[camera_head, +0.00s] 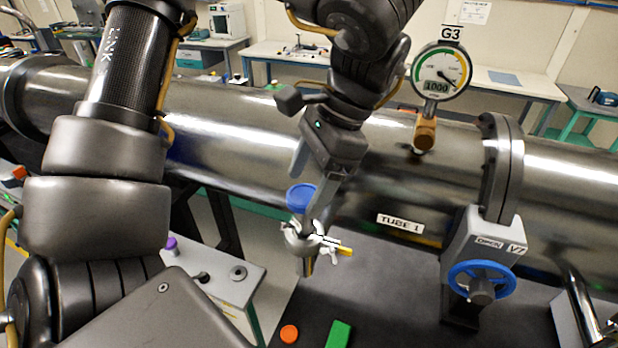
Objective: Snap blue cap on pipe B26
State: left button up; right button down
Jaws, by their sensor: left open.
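The blue cap (299,197) is a round disc near the middle of the view, just above a small upright metal pipe fitting (296,241) with pale clamp parts and a yellow piece. My left gripper (309,191) reaches down from the top with its fingers apart, one at the cap's upper left and one passing at its right. The near finger hides part of the cap and of the fitting. I cannot tell whether the cap touches the pipe or a finger. I cannot read a B26 label. My right gripper is out of view.
A large steel tube (240,135) labelled TUBE 1 crosses behind, with gauge G3 (441,72) on top. A valve with a blue handwheel (481,281) stands at the right. An orange cap (289,334) and a green block (339,334) lie on the dark tabletop (390,290).

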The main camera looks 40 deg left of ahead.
pick_arm(q)
jog(key=v, duration=1)
jog(key=shift+w+r+p, duration=0.15)
jog(key=shift+r+p, duration=0.2)
jog(key=shift+r, duration=0.05)
jog(key=shift+d, duration=0.15)
